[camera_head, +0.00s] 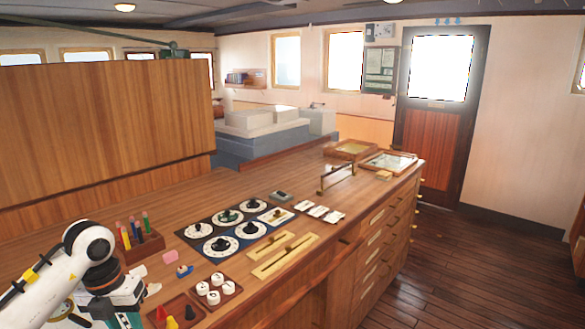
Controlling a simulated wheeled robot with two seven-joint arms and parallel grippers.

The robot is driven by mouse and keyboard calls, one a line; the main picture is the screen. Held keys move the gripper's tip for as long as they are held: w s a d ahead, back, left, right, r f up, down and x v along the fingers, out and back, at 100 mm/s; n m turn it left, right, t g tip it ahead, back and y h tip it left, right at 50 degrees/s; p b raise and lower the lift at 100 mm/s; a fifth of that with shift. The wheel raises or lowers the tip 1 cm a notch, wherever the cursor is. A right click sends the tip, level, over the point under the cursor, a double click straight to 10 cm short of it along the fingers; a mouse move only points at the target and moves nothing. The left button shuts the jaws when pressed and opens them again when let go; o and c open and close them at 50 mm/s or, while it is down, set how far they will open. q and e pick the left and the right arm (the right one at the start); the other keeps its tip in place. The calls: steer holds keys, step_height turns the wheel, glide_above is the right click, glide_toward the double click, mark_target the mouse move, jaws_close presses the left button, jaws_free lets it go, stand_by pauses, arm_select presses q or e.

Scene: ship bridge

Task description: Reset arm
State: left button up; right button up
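My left arm comes in from the lower left over the near end of the wooden counter (180,212). My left gripper (128,302) is at the lower left, pointing down, beside a small tray of coloured pieces (176,314). Its fingertips are small and partly cut off by the bottom edge, so I cannot tell whether it is open or shut, or whether it holds anything. My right gripper and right arm are not in view.
Near the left gripper are a holder with coloured pens (140,242), a pink block (168,257), a blue item (184,271) and a tray of white round pieces (217,290). Dials (221,246) and brass strips (283,256) lie further right. Floor (460,270) right of the counter is clear.

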arm_select(q)
steer(key=d+f+m+t+h, duration=0.15)
steer(key=d+h, duration=0.75)
steer(key=d, duration=0.9)
steer(key=s+d+r+n+t+h, duration=0.2)
steer(key=d+r+n+t+h, duration=0.5)
steer(key=r+h, duration=0.25)
steer(key=w+a+n+t+y, duration=0.2)
steer(key=a+n+t+y, duration=0.85)
steer(key=n, duration=0.55)
steer(key=s+a+f+n+g+y, duration=0.3)
steer(key=f+n+y, duration=0.2)
steer(key=f, duration=0.2)
steer(key=s+a+f+n+g+y, duration=0.2)
steer(key=f+n+y, duration=0.3)
steer(key=f, duration=0.3)
steer(key=s+d+f+n+g+h, duration=0.1)
steer(key=s+f+g, duration=0.5)
steer(key=s, duration=0.4)
steer(key=s+d+f+n+g, duration=0.1)
steer(key=s+f+g, duration=0.45)
steer(key=s, duration=0.45)
step_height(320, 180, down, 26)
steer(key=r, duration=0.1)
steer(key=s+a+f+g, duration=0.2)
steer(key=s+a+f, duration=0.1)
steer(key=s+f, duration=1.4)
steer(key=shift+s+f, duration=0.15)
